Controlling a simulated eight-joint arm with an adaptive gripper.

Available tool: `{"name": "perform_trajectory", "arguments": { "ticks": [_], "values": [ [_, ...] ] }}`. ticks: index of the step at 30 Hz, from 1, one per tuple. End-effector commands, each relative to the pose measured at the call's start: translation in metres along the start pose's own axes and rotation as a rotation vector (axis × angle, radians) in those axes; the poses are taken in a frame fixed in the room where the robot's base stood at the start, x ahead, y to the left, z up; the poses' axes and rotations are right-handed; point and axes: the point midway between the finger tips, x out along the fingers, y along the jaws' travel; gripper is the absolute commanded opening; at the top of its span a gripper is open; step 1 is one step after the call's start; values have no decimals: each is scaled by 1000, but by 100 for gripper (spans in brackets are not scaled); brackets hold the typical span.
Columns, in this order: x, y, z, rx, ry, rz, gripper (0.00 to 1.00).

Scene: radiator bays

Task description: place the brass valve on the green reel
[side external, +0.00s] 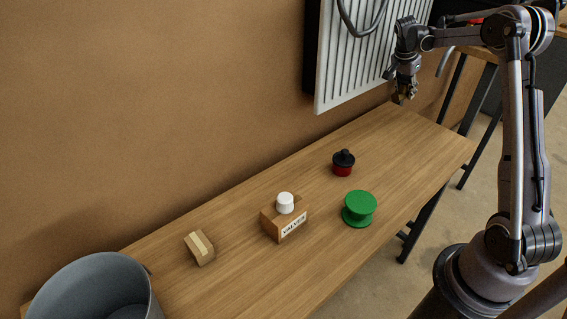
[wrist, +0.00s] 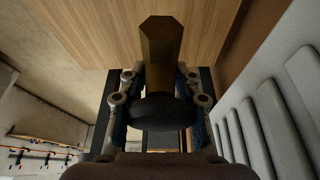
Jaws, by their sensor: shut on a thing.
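The brass valve (wrist: 162,52) shows in the wrist view as a brown-gold six-sided bar between my fingers. My gripper (wrist: 160,92) is shut on it. A dark rounded shape sits at the valve's near end; I cannot tell if it belongs to the valve. In the side view my gripper (side external: 403,94) hangs near the radiator's lower right corner, above the far end of the bench, with a small brassy tip showing below it. The green reel (side external: 359,208) stands upright on the bench near its front edge, its top bare, well away from my gripper.
The wooden bench (side external: 400,150) has a black and red knobbed piece (side external: 343,163), a wooden block labelled VALVES (side external: 284,220) with a white cap (side external: 285,202) on it, a small cardboard box (side external: 199,247) and a grey bucket (side external: 95,290). A white radiator (side external: 350,60) hangs on the wall.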

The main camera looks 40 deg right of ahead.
Motion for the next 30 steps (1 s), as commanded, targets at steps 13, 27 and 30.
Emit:
{"name": "perform_trajectory", "arguments": {
  "ticks": [13, 27, 30],
  "values": [
    [-92, 48, 61, -226, -10, -89, 0],
    [-144, 120, 134, -458, -11, -184, 0],
    [-149, 136, 151, -507, -10, -205, 0]
  ]
}}
